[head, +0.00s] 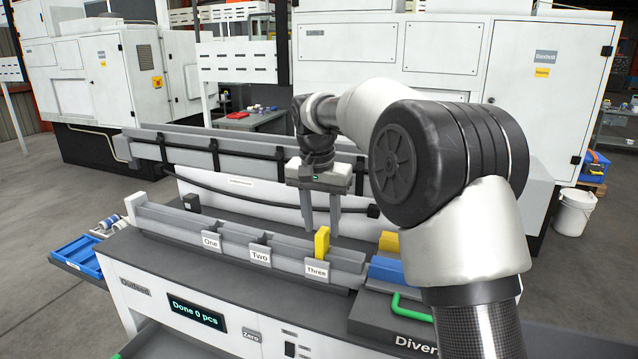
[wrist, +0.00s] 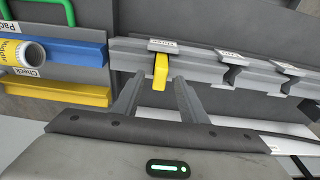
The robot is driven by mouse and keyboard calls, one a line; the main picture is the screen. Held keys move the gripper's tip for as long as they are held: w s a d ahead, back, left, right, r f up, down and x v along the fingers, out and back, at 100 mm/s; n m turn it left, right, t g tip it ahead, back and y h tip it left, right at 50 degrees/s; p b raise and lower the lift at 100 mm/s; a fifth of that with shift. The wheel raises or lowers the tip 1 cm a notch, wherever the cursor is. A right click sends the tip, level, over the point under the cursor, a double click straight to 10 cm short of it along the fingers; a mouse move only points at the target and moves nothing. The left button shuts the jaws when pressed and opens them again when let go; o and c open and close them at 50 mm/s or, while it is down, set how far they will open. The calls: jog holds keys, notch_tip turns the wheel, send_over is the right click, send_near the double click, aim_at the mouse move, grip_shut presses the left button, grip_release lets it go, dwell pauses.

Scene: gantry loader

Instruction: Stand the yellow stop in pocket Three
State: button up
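The yellow stop (head: 321,242) stands upright at the trough, right behind the label Three (head: 317,270), and appears seated in that pocket. It also shows in the wrist view (wrist: 160,72), beside its label plate. My gripper (head: 321,233) is open above the trough. Its fingertips are apart, one to each side of the stop's upper part, with gaps visible in the wrist view (wrist: 152,80). The stop's lower end is hidden by the trough's front wall and label. Pockets Two (head: 260,255) and One (head: 211,242) look empty.
A grey rail and dark hose run behind the trough.

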notch_tip(320, 180, up, 14)
jog(key=s+p, duration=0.1)
jog(key=s, duration=0.1)
jog(key=shift+a+f+p, duration=0.25)
jog(key=shift+a+p, duration=0.1)
jog(key=shift+a, duration=0.05)
notch_tip(320, 180, up, 8)
jog(key=p, duration=0.4)
dwell(0.6)
dwell(0.5)
